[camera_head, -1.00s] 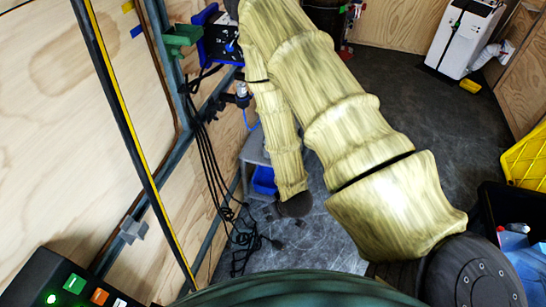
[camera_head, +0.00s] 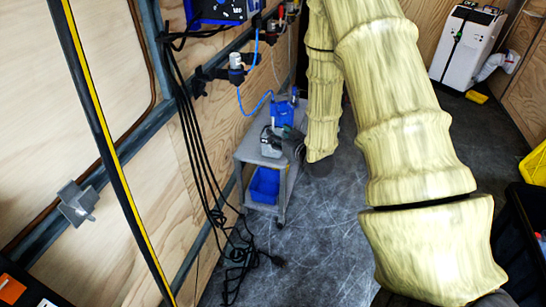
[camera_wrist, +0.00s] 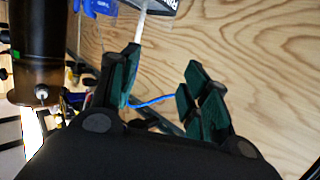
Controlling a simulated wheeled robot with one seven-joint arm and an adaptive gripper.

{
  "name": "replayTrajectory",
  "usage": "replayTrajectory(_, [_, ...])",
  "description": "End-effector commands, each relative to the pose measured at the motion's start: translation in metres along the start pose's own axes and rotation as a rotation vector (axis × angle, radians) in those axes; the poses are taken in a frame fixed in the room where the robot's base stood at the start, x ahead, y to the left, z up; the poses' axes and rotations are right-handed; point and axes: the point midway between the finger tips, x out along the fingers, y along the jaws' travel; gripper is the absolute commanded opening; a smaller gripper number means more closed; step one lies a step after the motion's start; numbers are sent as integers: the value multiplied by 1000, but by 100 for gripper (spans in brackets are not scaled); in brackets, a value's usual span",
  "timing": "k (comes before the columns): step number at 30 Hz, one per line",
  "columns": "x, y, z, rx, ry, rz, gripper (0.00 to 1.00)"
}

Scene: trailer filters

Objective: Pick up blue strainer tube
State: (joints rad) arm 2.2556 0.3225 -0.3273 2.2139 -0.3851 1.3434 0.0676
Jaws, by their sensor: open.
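I cannot pick out a blue strainer tube for certain in either view. Blue items (camera_head: 282,114) stand on top of the small grey cart (camera_head: 250,150) in the head view, too small to identify. My gripper (camera_wrist: 163,85) is open and empty in the wrist view, its green-padded fingers apart. It faces the plywood wall, and a thin blue hose (camera_wrist: 152,101) shows behind the fingers. My arm covers part of the head view, and my gripper cannot be made out clearly there.
A blue bin (camera_head: 264,186) sits on the cart's lower shelf. Black cables (camera_head: 197,120) hang along the left wall (camera_head: 225,140). A white machine (camera_head: 467,46) stands at the back right. A dark cylinder (camera_wrist: 35,50) is at left in the wrist view. Grey floor (camera_head: 330,240) lies open beside the cart.

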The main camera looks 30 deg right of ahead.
Motion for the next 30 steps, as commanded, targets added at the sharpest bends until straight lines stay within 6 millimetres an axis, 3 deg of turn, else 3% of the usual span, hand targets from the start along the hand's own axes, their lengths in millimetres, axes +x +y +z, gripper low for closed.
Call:
replayTrajectory(1, [8, 9, 5, -1, 43, 3, 47])
replayTrajectory(6, [16, 30, -11, -6, 157, 1, 47])
replayTrajectory(12, [18, 44, -24, -9, 233, -1, 47])
replayTrajectory(17, [25, 47, -30, -11, 250, -3, 47])
replayTrajectory(24, [57, 46, -38, -12, 249, -4, 47])
replayTrajectory(30, [71, 46, -42, -11, 248, -2, 47])
